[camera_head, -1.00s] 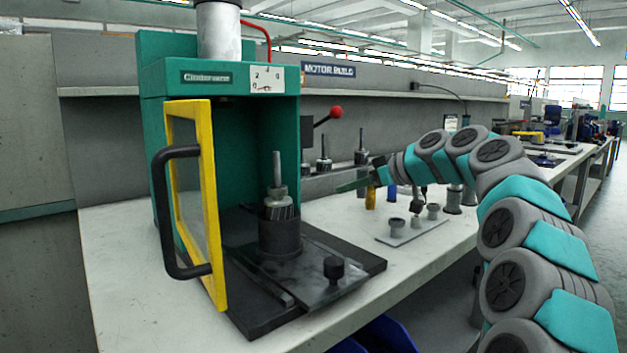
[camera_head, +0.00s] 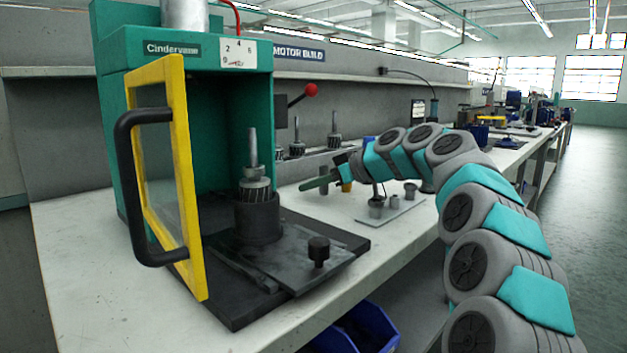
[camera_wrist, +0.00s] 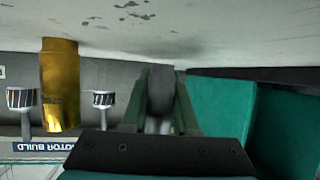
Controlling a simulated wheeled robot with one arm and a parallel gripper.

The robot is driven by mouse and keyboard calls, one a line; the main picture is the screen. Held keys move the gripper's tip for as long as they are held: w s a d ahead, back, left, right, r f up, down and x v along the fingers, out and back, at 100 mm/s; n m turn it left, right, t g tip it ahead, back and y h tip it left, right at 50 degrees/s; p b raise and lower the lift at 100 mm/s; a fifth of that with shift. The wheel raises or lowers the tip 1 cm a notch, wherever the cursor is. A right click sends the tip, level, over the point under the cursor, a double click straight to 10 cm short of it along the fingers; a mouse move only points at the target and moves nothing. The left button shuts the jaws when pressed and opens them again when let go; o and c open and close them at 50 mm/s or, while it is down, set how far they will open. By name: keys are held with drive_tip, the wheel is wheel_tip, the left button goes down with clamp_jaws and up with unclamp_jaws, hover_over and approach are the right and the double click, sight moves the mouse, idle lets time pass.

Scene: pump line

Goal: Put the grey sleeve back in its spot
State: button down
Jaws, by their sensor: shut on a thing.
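My gripper (camera_head: 318,183) is above the white bench, right of the press. In the wrist view its green fingers (camera_wrist: 160,100) are shut on a grey piece, which looks like the grey sleeve (camera_wrist: 160,92). The fingers hide part of it; in the head view it shows only faintly below the fingers (camera_head: 323,187). A white plate (camera_head: 400,211) on the bench, to the right of the gripper, carries several small grey pieces. I cannot tell which place is the sleeve's spot.
The green press (camera_head: 190,50) has its yellow-framed door (camera_head: 190,180) swung open. A toothed part with a shaft (camera_head: 253,165) stands in it. A brass cylinder (camera_wrist: 60,85) stands close to my gripper. Several shafted parts (camera_head: 334,130) line the back. Bench is clear at front.

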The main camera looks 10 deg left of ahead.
drive_tip(key=shift+d+f+b, duration=0.1)
drive_tip(key=shift+f+b, duration=0.35)
idle(1.1)
drive_tip(key=shift+w+d+b, duration=0.1)
drive_tip(key=shift+d+b, duration=0.15)
drive_tip(key=shift+b, duration=0.15)
idle(1.2)
drive_tip(key=shift+r, duration=0.1)
drive_tip(key=shift+r, duration=0.65)
drive_tip(key=shift+a, duration=0.1)
drive_tip(key=shift+a+f+b, duration=0.15)
drive_tip(key=shift+f+b, duration=0.3)
drive_tip(key=shift+f, duration=0.05)
